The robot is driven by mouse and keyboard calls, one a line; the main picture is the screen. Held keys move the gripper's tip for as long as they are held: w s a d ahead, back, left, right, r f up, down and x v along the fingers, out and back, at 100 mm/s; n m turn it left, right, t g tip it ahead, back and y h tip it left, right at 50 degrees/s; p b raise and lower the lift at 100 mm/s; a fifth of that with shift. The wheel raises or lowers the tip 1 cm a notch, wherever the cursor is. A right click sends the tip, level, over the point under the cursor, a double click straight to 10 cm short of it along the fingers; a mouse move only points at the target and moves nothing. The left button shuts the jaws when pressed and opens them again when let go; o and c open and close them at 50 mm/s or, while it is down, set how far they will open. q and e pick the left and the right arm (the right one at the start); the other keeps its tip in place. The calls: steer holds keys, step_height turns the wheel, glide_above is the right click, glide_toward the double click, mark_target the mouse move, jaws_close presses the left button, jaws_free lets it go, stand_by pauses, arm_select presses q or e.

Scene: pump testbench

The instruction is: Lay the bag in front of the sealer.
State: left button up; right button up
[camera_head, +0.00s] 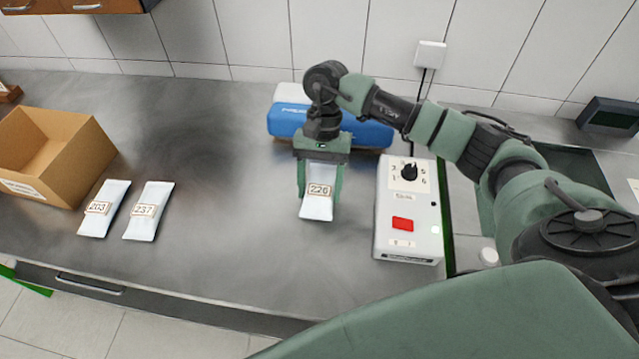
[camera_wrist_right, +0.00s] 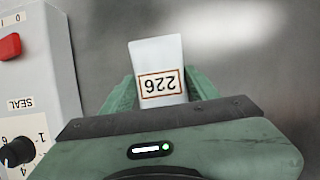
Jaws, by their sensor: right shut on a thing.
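A white bag labelled 226 (camera_head: 317,206) is between the fingers of my right gripper (camera_head: 320,190), which is shut on it. The bag hangs towards the counter's front edge; I cannot tell whether it touches the counter. In the right wrist view the bag (camera_wrist_right: 158,70) shows between the green fingers. A blue and white device (camera_head: 368,134) lies behind the gripper and is partly hidden by it. A pale control box (camera_head: 408,230) with a dial and a red button stands to the right; its label reads SEAL in the right wrist view (camera_wrist_right: 45,75). My left gripper is not in view.
Two white bags, labelled 203 (camera_head: 103,208) and 237 (camera_head: 148,211), lie at the left beside an open cardboard box (camera_head: 75,150). The grey counter (camera_head: 225,230) between them and my gripper is clear. A dark sink or recess (camera_head: 560,165) lies behind my right arm.

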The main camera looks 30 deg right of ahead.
steer(key=shift+f+b, duration=0.15)
steer(key=shift+b, duration=0.2)
steer(key=o, duration=1.7)
steer(key=shift+o, duration=0.2)
steer(key=shift+r+p, duration=0.3)
steer(key=shift+p, duration=0.15)
steer(key=b+v, duration=0.3)
steer(key=v, duration=0.8)
steer(key=shift+w+r, duration=0.15)
steer(key=shift+r, duration=0.25)
steer(key=shift+f, duration=0.1)
